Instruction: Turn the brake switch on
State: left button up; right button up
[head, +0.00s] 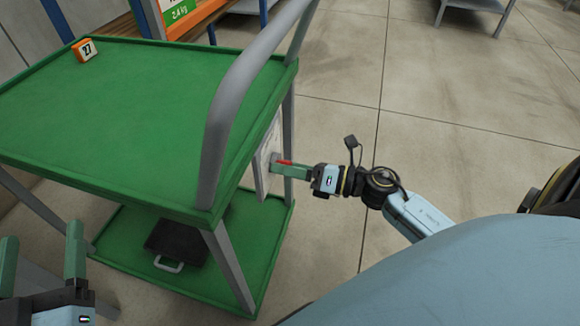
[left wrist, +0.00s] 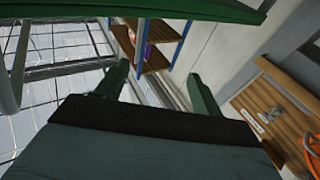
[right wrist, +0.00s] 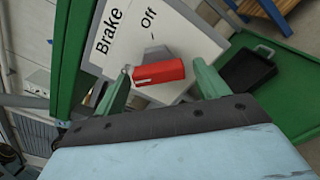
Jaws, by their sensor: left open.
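The brake switch is a red handle (right wrist: 158,72) on a grey mount, fixed to a white panel (right wrist: 180,35) lettered "Brake" and "Off". In the head view the panel (head: 264,160) hangs upright at the cart's right end, with a bit of red handle (head: 285,162) showing. My right gripper (head: 290,170) is at the panel. In the right wrist view its fingers (right wrist: 161,66) stand apart on either side of the red handle, with small gaps; contact is not clear. My left gripper (head: 42,245) is open and empty, left of the cart's near end.
The green cart (head: 130,110) has a grey push handle (head: 240,95) above the panel. A black case (head: 178,240) lies on the lower shelf. The floor to the right is clear.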

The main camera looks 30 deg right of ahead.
pick_arm(q)
notch_tip(320, 180, down, 9)
jog(key=s+a+g+y+p, duration=0.1)
jog(key=a+g+y+p, duration=0.1)
jog(key=g, duration=0.4)
jog(key=shift+y, duration=0.3)
pick_arm(e)
jog(key=v, duration=1.3)
jog(key=shift+d, duration=0.15)
pick_arm(q)
jog(key=shift+s+a+f, duration=0.1)
pick_arm(e)
jog(key=shift+s, duration=0.1)
